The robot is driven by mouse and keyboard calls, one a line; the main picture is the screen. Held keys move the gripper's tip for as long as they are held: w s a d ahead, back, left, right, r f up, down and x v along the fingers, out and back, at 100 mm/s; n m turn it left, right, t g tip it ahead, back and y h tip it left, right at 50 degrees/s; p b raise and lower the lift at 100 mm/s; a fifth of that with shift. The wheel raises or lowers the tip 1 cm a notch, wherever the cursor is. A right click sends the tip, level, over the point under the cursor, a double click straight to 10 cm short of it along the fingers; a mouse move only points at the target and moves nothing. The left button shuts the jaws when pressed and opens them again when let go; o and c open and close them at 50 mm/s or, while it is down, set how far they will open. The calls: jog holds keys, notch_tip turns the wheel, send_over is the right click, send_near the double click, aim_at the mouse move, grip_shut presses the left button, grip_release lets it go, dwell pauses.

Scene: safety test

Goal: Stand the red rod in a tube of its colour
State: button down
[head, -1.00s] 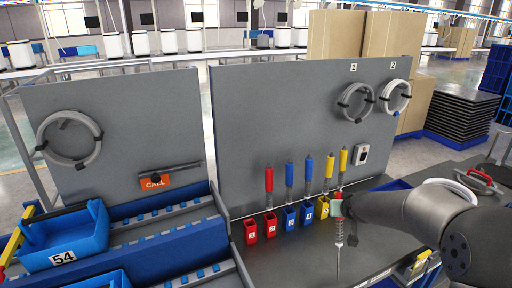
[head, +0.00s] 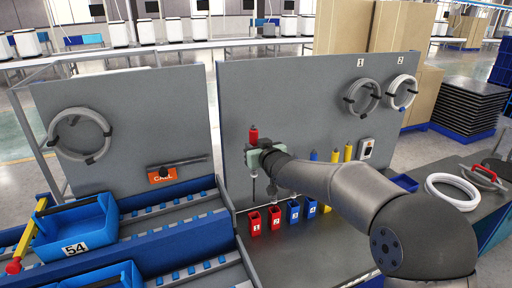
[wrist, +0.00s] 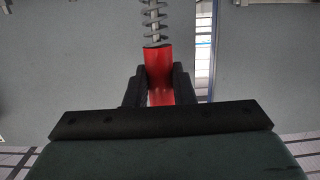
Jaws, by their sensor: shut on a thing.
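My gripper (head: 255,153) is shut on a red rod (head: 253,133), holding it upright with its thin, spring-wound stem hanging below. In the wrist view both dark fingers clasp the held red rod (wrist: 159,68). In the head view, the stem's lower end appears just above the red tube marked 1 (head: 255,224); depth between them is hard to tell. A second red tube, marked 2 (head: 274,220), stands beside it to the right. A thin stem (head: 272,189) shows below my gripper; its upper part is hidden.
Blue tubes 3 (head: 293,212) and 4 (head: 309,209) and a yellow tube (head: 326,209) continue the row. A blue rod (head: 313,156) and yellow rods (head: 335,156) hang at the grey panel (head: 290,90). My arm covers part of the row. A blue bin (head: 75,232) stands left.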

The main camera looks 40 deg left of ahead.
jog(key=shift+p, duration=0.35)
jog(key=shift+d+f, duration=0.1)
jog(key=shift+f, duration=0.15)
notch_tip(320, 180, down, 13)
jog(key=b, duration=1.1)
jog(key=shift+f+b, duration=0.2)
jog(key=shift+b, duration=0.15)
dwell(1.0)
dwell(0.4)
jog(key=c, duration=1.1)
grip_release()
jog(key=shift+c, duration=0.2)
jog(key=shift+d, duration=0.1)
